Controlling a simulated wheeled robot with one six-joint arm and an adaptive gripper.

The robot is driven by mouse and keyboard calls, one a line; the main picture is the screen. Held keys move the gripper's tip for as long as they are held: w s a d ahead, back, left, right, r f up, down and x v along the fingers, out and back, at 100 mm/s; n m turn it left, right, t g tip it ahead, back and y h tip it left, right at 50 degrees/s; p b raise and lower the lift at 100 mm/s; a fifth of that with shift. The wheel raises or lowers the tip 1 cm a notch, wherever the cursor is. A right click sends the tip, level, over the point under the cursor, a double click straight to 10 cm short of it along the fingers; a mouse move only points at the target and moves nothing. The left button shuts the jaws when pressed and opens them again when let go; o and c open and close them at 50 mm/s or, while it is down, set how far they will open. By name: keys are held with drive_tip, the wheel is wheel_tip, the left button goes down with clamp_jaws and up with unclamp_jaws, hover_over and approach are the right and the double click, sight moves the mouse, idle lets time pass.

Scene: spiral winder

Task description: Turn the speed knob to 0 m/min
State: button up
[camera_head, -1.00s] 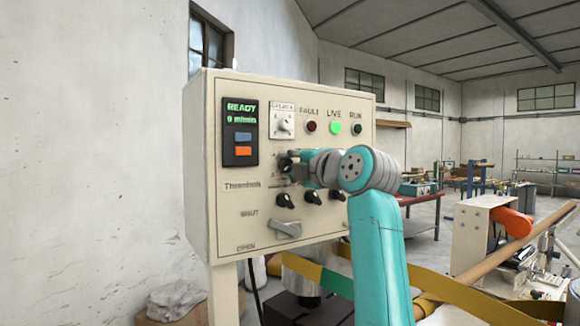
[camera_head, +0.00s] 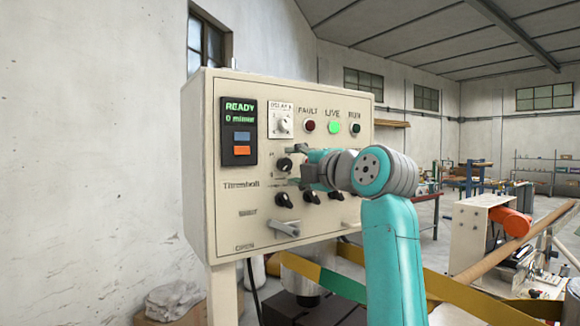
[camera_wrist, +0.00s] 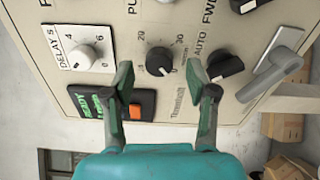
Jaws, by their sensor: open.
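The speed knob (camera_head: 285,164) is a round black knob on the cream control panel, right of the display. In the wrist view the speed knob (camera_wrist: 160,60) sits within a printed scale, and its exact pointer reading is too small to tell. The display (camera_head: 240,132) shows READY and what looks like 0 m/min in green. My gripper (camera_head: 297,180) is open and empty, just right of the knob in the head view. In the wrist view my gripper's fingers (camera_wrist: 160,70) are apart, one on each side of the knob, with a visible gap to both.
A white delay dial (camera_wrist: 82,57) and a black selector knob (camera_wrist: 225,67) flank the speed knob in the wrist view. A grey lever handle (camera_head: 284,228) juts from the lower panel. FAULT, LIVE and RUN lamps line the top, with the LIVE lamp (camera_head: 334,126) lit green.

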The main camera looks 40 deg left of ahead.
drive_tip(key=v, duration=0.9)
drive_tip(key=shift+f, duration=0.1)
